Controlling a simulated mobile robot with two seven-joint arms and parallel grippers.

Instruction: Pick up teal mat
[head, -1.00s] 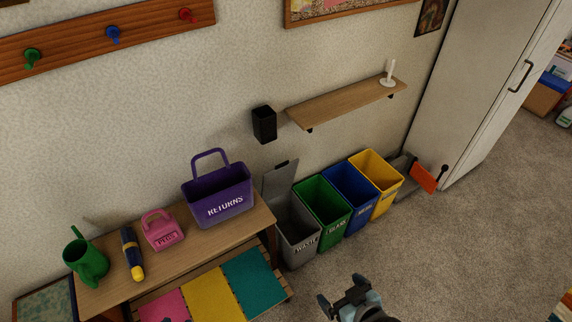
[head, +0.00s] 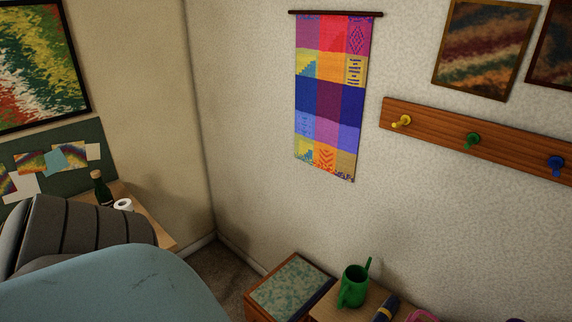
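The teal mat is not in the head view now. The bench top (head: 345,304) shows only at the bottom edge, and the part with the mats is out of the picture. Neither of my grippers is in view.
On the bench stand a green watering can (head: 355,286), a dark blue and yellow object (head: 386,308) and a cut-off pink item (head: 423,315). A low wooden box with a mottled green top (head: 292,286) is beside it. A bottle (head: 102,190) and white roll (head: 123,205) stand on a left table.

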